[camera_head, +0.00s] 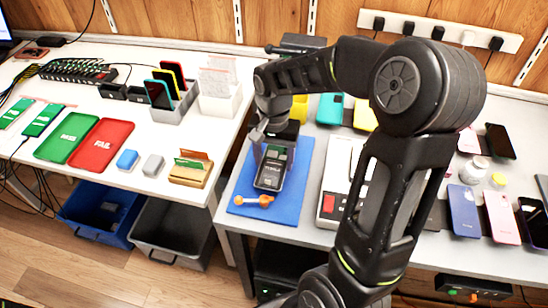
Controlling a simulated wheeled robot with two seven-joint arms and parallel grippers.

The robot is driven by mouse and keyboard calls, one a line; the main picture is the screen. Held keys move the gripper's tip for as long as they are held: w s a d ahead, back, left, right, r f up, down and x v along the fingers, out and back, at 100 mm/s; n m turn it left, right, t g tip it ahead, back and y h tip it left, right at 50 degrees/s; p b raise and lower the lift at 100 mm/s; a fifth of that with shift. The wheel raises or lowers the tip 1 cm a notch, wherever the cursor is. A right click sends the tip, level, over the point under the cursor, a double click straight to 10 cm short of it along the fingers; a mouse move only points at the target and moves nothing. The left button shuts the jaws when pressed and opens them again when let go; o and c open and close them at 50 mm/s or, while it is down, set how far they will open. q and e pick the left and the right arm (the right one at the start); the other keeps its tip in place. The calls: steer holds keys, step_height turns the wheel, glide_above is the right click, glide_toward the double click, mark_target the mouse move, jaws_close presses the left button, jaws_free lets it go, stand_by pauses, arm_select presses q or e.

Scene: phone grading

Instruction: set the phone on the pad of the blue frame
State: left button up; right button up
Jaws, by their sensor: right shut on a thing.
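My right gripper (272,138) reaches down over a flat blue mat (292,205) at the left end of the right-hand table. It is shut on a dark phone (271,175) with light text on its face. The phone's lower end points toward the front of the mat. I cannot tell whether the phone touches the mat or hangs just above it. The blue mat is the only large blue surface under the phone; a separate frame or pad is not clear. My left gripper is not in view.
Several phones (464,211) lie farther right. Green (70,137) and red (101,145) trays lie on the left table.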

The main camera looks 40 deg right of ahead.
stand_by(0.3)
steer(key=o, duration=1.5)
steer(key=shift+o, duration=0.3)
steer(key=shift+f, duration=0.1)
steer(key=shift+o, duration=1)
steer(key=shift+r, duration=0.3)
steer(key=shift+r+p, duration=0.3)
steer(key=shift+p, duration=0.2)
steer(key=shift+r, duration=0.15)
step_height(320, 180, up, 7)
steer(key=p, duration=0.5)
